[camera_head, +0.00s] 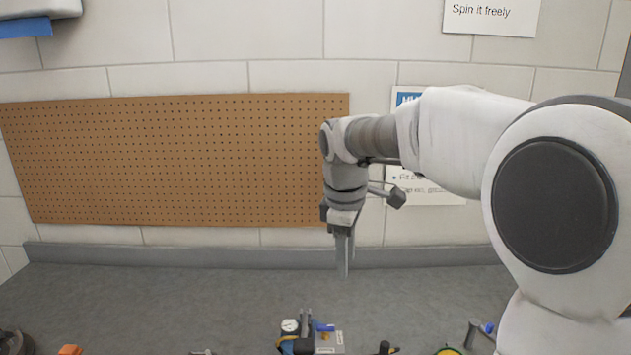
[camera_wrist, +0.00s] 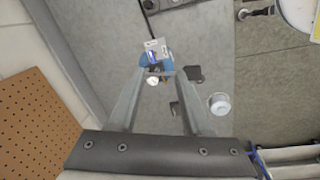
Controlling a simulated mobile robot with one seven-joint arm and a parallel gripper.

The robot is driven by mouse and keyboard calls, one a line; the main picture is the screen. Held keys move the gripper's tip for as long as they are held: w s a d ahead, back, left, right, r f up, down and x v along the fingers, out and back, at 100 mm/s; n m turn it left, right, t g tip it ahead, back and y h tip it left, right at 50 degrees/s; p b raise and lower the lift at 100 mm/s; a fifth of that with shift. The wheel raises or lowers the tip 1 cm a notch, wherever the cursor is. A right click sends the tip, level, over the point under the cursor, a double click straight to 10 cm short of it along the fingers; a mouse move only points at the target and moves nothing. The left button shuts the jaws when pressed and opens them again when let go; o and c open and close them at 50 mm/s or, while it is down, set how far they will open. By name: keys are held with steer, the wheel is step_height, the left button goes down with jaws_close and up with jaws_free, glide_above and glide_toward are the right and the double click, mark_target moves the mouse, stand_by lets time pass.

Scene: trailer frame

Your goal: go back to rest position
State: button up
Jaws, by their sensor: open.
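My gripper (camera_head: 343,258) points straight down above the grey worktop (camera_head: 180,295), with its fingertips clear of everything. It is open and empty; in the wrist view its two fingers (camera_wrist: 158,95) stand apart with bare worktop and small items far below between them. My white arm reaches in from the right in the head view. A small device with a gauge and blue and yellow parts (camera_head: 325,338) stands on the worktop below and in front of the gripper. It also shows in the wrist view (camera_wrist: 155,52), near the fingertips in the picture but lower down.
A brown pegboard (camera_head: 180,160) hangs on the tiled wall behind, left of the gripper. A partly hidden poster (camera_head: 430,190) is behind my arm. Several small items lie along the bottom edge, including an orange one (camera_head: 70,350). A white round container (camera_wrist: 219,104) shows in the wrist view.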

steer(key=s+d+m+t, duration=0.2)
steer(key=s+d+m, duration=0.2)
steer(key=s+m, duration=0.3)
steer(key=s+d+m+t, duration=0.2)
steer(key=s+d+m, duration=0.2)
steer(key=s, duration=1.2)
steer(key=m, duration=0.3)
steer(key=shift+s+d+f+y, duration=0.15)
steer(key=shift+s+f+y, duration=0.05)
steer(key=shift+s+y, duration=0.1)
